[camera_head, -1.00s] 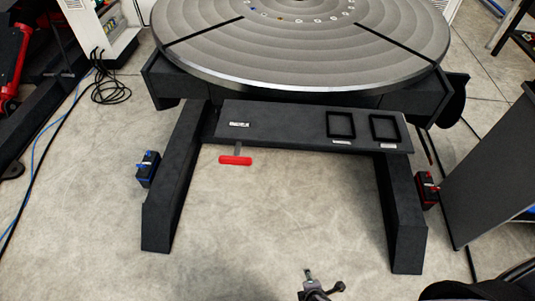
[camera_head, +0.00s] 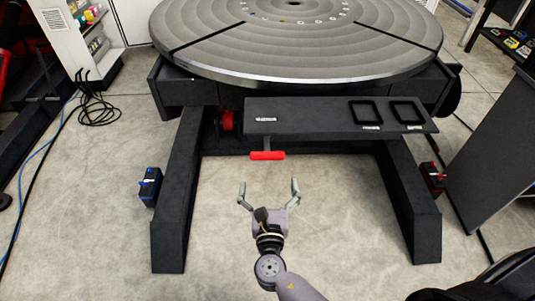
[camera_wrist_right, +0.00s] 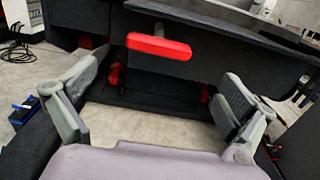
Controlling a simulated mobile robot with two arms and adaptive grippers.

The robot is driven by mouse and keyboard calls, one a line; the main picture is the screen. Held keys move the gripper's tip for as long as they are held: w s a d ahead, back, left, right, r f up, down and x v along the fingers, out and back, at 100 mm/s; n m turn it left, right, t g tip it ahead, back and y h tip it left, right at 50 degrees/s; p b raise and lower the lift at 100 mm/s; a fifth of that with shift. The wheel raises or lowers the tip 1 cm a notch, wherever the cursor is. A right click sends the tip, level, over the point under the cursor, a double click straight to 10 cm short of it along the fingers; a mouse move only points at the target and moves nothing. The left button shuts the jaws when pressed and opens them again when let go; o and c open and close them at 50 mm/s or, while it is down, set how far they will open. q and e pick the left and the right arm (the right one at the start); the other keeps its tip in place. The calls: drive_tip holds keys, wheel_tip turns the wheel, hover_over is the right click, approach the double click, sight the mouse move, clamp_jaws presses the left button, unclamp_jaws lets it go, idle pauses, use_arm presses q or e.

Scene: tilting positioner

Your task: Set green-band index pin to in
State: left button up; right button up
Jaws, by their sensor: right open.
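A red T-handle (camera_head: 267,155) sticks out below the front edge of a dark panel (camera_head: 320,118) under the round table. It also shows in the right wrist view (camera_wrist_right: 158,46), on a grey stem. I see no green band on it, and no pin that I can name as the green-band one. My right gripper (camera_head: 268,185) is open and empty, fingers spread, in front of the handle and apart from it. In the right wrist view its fingers (camera_wrist_right: 165,75) stand on either side, below the handle. My left gripper is not in view.
The round grooved table (camera_head: 300,45) sits above the panel. Dark frame legs (camera_head: 178,205) (camera_head: 410,195) flank open floor. A blue-topped box (camera_head: 150,187) and a red-topped box (camera_head: 432,177) sit beside them. A dark cabinet (camera_head: 490,160) stands right.

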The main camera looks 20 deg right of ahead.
sight(267, 143)
drive_tip(key=x, duration=1)
drive_tip(key=shift+w+f+p, duration=0.1)
drive_tip(key=shift+w+p, duration=0.15)
drive_tip(key=shift+p, duration=0.05)
drive_tip(key=shift+c, duration=0.6)
drive_tip(key=c, duration=1.4)
drive_tip(key=b+x, duration=0.1)
drive_tip(key=x, duration=0.3)
drive_tip(key=shift+c, duration=0.4)
